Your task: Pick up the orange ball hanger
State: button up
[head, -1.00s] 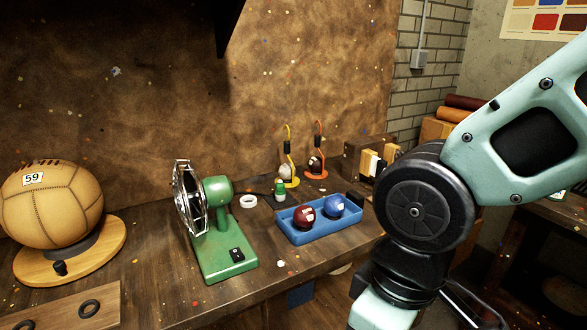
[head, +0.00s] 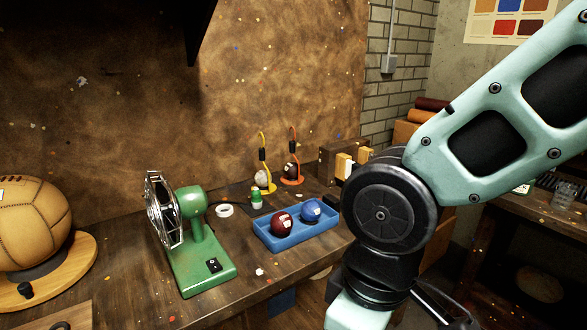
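The orange ball hanger (head: 294,141) stands upright at the back of the workbench, near the leather-covered wall. It has a thin orange post with a hooked top, a black grip and a round orange base. A dark ball (head: 290,171) is at its lower part; whether it hangs or rests there I cannot tell. A similar yellow hanger (head: 263,143) with a pale ball (head: 262,178) stands just to its left. My arm fills the right side of the head view, in front of the bench. My gripper is out of the frame.
A blue tray (head: 283,245) with a red ball and a blue ball lies in front of the hangers. A green fan-like machine (head: 196,240) stands further left. A wooden box (head: 338,160) is right of the hangers.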

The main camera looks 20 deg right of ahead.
aim_at(287, 181)
jog(key=z, duration=4.35)
jog(key=u, duration=4.25)
jog(key=i+l+u, duration=0.2)
jog(key=i, duration=0.4)
jog(key=j, duration=0.1)
